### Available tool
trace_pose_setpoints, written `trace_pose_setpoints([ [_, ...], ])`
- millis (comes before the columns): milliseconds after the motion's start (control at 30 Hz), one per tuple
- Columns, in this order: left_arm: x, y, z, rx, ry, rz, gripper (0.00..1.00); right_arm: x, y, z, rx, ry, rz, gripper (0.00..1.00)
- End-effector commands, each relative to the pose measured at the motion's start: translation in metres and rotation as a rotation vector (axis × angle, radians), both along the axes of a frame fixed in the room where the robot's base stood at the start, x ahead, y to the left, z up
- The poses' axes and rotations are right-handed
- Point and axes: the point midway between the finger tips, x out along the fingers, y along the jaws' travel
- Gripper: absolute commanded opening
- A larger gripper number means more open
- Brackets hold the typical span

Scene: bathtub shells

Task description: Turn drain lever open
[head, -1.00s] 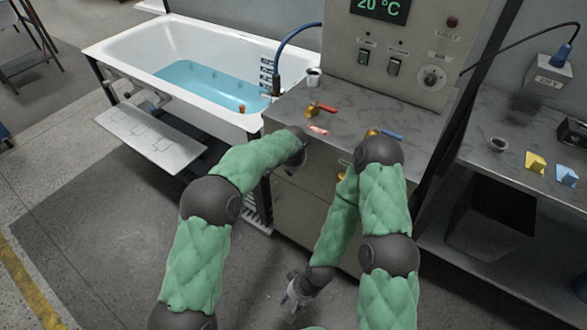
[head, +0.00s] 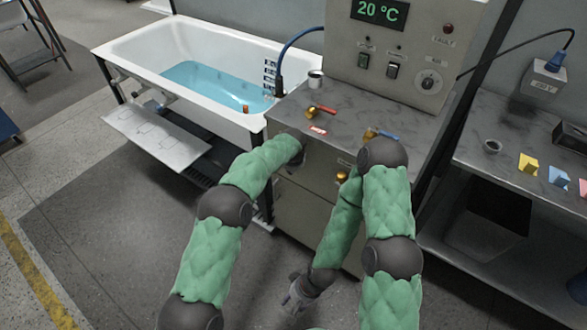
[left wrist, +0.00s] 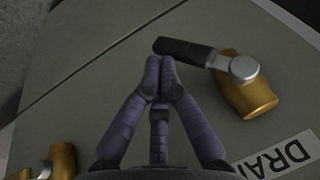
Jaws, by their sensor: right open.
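The drain lever (left wrist: 185,51) has a black handle on a brass valve body (left wrist: 248,88) with a silver pivot, in the left wrist view. A partly cut-off label (left wrist: 275,158) beginning "DRA" sits below it. My left gripper (left wrist: 160,66) has its fingertips together, just below the black handle in that view; I cannot tell whether they touch it. In the head view the left gripper is hidden behind my left arm's wrist, at the cabinet front (head: 310,215). My right gripper (head: 297,296) hangs low over the floor, open and away from the lever.
A second brass valve (left wrist: 62,160) shows at the lower left in the wrist view. The bathtub (head: 150,50) with blue water stands left of the cabinet. Red-handled (head: 321,110) and blue-handled (head: 386,136) valves are on the top. A side table (head: 470,150) stands right.

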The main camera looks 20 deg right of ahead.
Motion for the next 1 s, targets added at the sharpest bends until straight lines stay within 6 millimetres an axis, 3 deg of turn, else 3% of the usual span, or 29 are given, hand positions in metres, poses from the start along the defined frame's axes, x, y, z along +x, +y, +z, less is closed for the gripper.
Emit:
trace_pose_setpoints([
  [300,0.011,0.003,-0.009,0.001,0.001,0.0,0.0,0.0,0.0,0.008,0.0,0.0,0.0,0.41],
  [1000,0.02,0.01,-0.028,0.002,0.001,-0.001,0.0,0.0,0.0,0.005,0.0,0.0,0.0,0.41],
])
